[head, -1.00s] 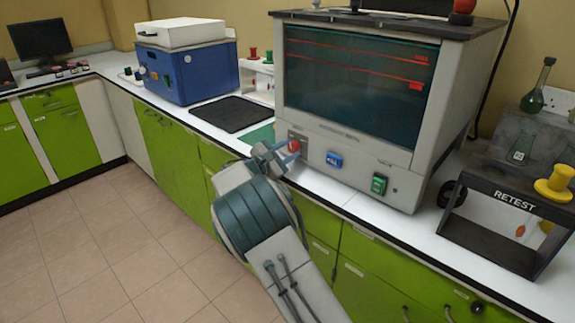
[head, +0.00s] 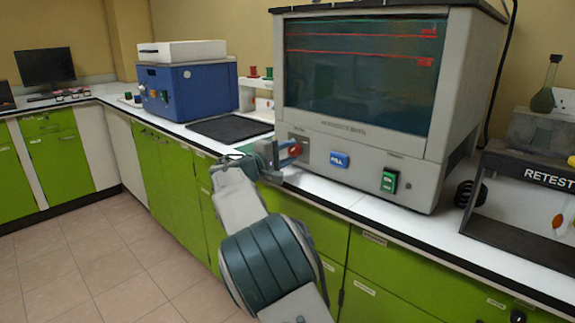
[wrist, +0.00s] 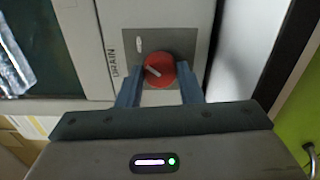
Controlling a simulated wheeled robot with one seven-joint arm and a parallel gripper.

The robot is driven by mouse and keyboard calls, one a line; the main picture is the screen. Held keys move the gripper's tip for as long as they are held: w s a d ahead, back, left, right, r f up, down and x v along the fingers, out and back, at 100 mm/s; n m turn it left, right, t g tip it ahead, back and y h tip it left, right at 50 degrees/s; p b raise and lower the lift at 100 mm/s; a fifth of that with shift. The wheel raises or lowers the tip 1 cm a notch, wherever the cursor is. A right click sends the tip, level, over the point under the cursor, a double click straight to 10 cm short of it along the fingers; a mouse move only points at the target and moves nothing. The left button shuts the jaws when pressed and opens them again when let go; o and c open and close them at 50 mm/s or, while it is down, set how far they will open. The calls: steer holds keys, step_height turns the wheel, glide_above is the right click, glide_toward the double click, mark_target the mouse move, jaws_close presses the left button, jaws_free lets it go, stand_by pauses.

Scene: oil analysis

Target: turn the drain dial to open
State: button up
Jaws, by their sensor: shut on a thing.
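The red drain dial (wrist: 159,69) sits on a grey plate on the front of the machine, beside the word DRAIN in the wrist view. A pale pointer line on the dial lies slanted. A pale mark is on the plate near it. In the head view the dial (head: 295,150) is at the lower left of the machine's front (head: 345,140). My gripper (wrist: 159,92) is shut on the dial, with one blue finger on each side of it. It also shows in the head view (head: 290,155), reaching the dial from the left.
A blue FILL button (head: 340,160) and a green switch (head: 390,181) are right of the dial. A black RETEST rack (head: 530,205) stands at the far right. A black mat (head: 229,128) and a blue box (head: 188,85) are to the left on the white counter.

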steer(key=shift+m+b, duration=0.5)
steer(key=shift+m, duration=0.1)
steer(key=o, duration=1)
steer(key=p+v, duration=0.1)
steer(key=v, duration=1.2)
steer(key=shift+s+a, duration=0.25)
steer(key=shift+s, duration=0.05)
